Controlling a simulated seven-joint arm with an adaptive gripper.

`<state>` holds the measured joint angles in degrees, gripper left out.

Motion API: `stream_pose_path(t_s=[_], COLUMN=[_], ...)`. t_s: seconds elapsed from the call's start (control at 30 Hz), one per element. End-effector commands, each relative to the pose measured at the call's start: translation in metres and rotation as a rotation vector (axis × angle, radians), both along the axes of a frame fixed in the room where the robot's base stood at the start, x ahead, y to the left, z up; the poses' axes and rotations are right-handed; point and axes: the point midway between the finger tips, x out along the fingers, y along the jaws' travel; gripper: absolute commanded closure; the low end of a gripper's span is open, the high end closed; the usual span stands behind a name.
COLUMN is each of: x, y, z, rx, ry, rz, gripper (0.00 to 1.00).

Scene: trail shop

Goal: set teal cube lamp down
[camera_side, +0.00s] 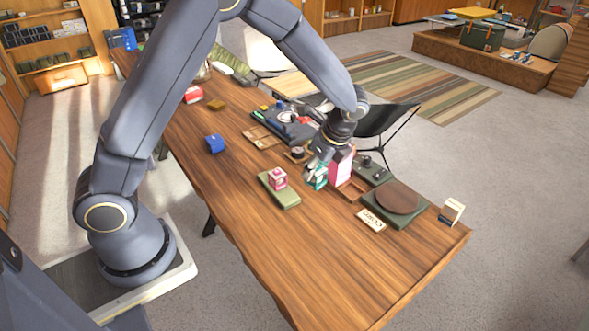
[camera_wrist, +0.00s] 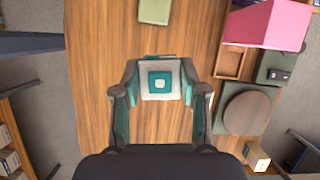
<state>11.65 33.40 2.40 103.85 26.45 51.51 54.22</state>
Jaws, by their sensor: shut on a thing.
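The teal cube lamp (camera_wrist: 160,83) has a white face with a teal square on it, seen from above in the wrist view. My gripper (camera_wrist: 160,92) is shut on it, with one finger on each side. In the side view my gripper (camera_side: 318,170) points down and the lamp (camera_side: 317,180) shows small and teal under it, partly covered by the fingers. It is close to the left of a pink and white box (camera_side: 341,168). I cannot tell whether its underside touches the wooden table (camera_side: 330,255).
A green pad (camera_side: 284,198) bearing a pink cube (camera_side: 278,176) lies left of the lamp. A brown disc (camera_side: 398,196) on a green base, a small card (camera_side: 371,219) and a cream box (camera_side: 451,212) are to the right. The table's near part is clear.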

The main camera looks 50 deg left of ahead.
Motion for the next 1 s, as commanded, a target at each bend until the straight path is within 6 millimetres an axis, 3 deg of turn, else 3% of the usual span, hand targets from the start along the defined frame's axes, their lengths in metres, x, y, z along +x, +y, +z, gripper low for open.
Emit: stream_pose_path(t_s=[0.27, 0.4, 0.57, 0.67, 0.77, 1.0], x=[-0.077, -0.126, -0.162, -0.165, -0.154, -0.094], y=[-0.066, -0.102, -0.129, -0.14, -0.147, -0.169], z=[-0.008, -0.005, 0.0, 0.002, -0.003, -0.032], rx=[-0.005, 0.004, 0.008, 0.002, 0.001, 0.001], ry=[0.014, 0.022, 0.033, 0.025, 0.025, 0.025], rz=[0.081, 0.033, -0.084, -0.126, -0.134, -0.133], gripper=[0.94, 0.94, 0.94, 0.94, 0.94, 0.94])
